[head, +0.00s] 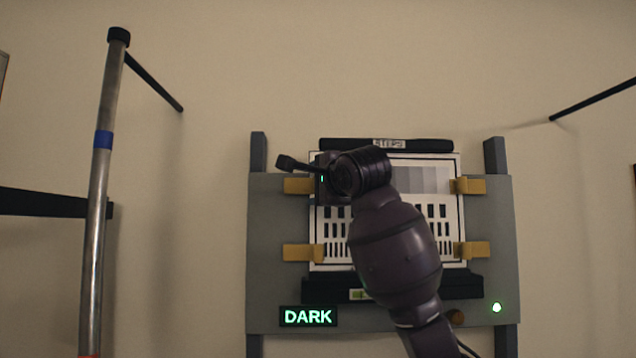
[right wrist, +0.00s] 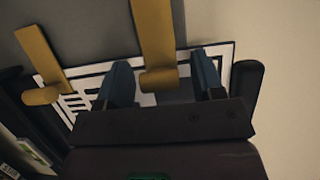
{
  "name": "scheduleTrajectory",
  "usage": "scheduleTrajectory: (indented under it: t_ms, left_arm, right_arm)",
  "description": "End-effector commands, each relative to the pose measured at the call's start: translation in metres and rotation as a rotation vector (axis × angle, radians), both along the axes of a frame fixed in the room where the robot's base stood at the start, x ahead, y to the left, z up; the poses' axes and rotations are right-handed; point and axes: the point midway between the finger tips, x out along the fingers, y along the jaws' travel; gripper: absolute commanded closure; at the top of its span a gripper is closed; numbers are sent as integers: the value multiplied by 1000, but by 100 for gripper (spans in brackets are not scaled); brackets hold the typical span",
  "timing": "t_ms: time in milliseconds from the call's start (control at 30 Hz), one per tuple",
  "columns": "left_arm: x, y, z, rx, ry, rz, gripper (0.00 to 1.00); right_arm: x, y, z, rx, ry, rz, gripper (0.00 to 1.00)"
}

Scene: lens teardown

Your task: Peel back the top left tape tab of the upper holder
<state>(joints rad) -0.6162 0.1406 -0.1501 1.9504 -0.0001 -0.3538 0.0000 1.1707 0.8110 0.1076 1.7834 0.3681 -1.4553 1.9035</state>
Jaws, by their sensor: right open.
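The top left tape tab (head: 298,185) is a yellow strip at the upper left corner of the printed test chart (head: 420,180). The upper holder (head: 428,146) is a dark bar along the chart's top edge. My right gripper (head: 319,180) is in front of this corner, its fingers mostly hidden by the wrist. In the right wrist view, the right gripper (right wrist: 161,68) is open, with one blue-grey finger on each side of the tab (right wrist: 153,35). The tab's near end is curled; I cannot tell whether the fingers touch it. My left gripper is not in view.
Other yellow tabs hold the chart at lower left (head: 302,251), upper right (head: 468,186) and lower right (head: 473,249). A dark lower holder (head: 455,288) lies below. A "DARK" sign (head: 308,316) and green light (head: 497,307) sit on the grey board. A metal pole (head: 97,220) stands left.

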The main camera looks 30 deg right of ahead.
Motion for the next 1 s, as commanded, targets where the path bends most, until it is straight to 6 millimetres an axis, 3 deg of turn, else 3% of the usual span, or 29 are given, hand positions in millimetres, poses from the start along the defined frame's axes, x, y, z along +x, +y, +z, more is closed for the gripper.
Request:
scheduleTrajectory:
  t_ms: [167, 567, 1000]
  left_arm:
    - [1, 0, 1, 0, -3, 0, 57]
    - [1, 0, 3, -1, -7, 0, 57]
    - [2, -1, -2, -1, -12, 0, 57]
  right_arm:
    - [0, 0, 0, 0, 0, 0, 38]
    - [0, 0, 0, 0, 1, 0, 98]
    - [-3, 5, -1, 2, -1, -59, 100]
